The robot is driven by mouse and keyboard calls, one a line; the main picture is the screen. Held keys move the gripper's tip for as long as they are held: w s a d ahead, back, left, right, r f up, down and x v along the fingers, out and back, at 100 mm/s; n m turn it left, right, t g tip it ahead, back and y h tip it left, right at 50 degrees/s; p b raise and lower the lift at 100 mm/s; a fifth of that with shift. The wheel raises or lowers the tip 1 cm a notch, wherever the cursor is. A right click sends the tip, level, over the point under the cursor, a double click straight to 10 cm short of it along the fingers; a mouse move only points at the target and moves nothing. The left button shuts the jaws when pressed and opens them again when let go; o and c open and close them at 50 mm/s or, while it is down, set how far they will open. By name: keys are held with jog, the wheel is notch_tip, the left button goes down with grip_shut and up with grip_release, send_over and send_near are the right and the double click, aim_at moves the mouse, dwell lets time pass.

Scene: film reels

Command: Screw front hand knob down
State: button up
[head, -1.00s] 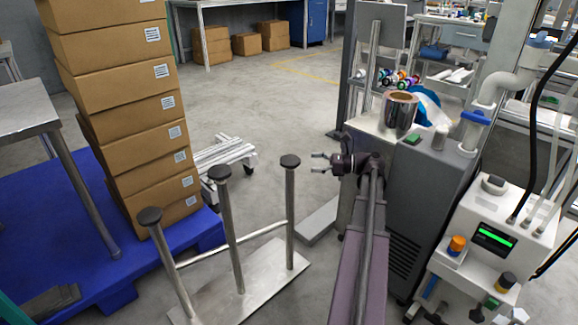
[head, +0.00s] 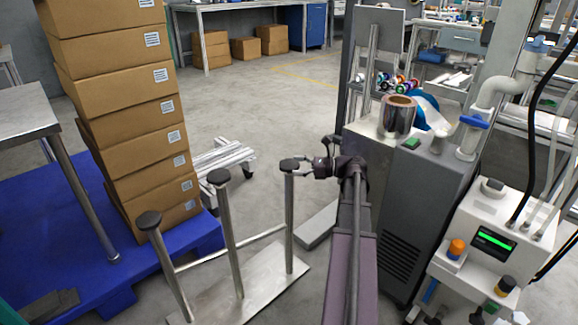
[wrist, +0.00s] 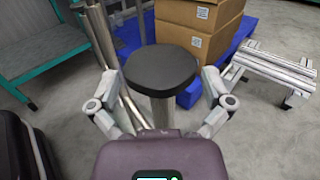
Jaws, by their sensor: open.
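Three upright metal posts with round dark knobs rise from a flat steel base (head: 265,271): a left knob (head: 149,220), a middle knob (head: 218,176) and a right knob (head: 289,164). I cannot tell which one is the front knob. My gripper (head: 296,168) is open at the right knob, reaching in from the right. In the wrist view that black knob (wrist: 161,68) sits between my two spread fingers, with a gap on each side. Its post (wrist: 161,112) runs down below it, partly hidden by my gripper's body.
A tall stack of cardboard boxes (head: 135,145) stands on a blue pallet (head: 55,215) at the left. A grey machine cabinet (head: 425,190) and a white device with a green display (head: 488,225) stand at the right. A low slatted trolley (head: 222,158) is behind the posts.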

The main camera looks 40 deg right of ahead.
jog(key=shift+x, duration=1.05)
jog(key=c, duration=0.8)
jog(key=shift+s+m+t+h, duration=0.1)
jog(key=shift+m+t+h, duration=0.2)
jog(key=shift+h, duration=0.1)
jog(key=shift+a+m+t+h, duration=0.15)
jog(key=shift+m+t+h, duration=1.2)
jog(key=shift+h, duration=0.35)
jog(key=shift+m+t+h, duration=0.75)
jog(key=shift+m+h, duration=0.6)
jog(key=shift+h, duration=0.55)
jog(key=shift+d, duration=0.2)
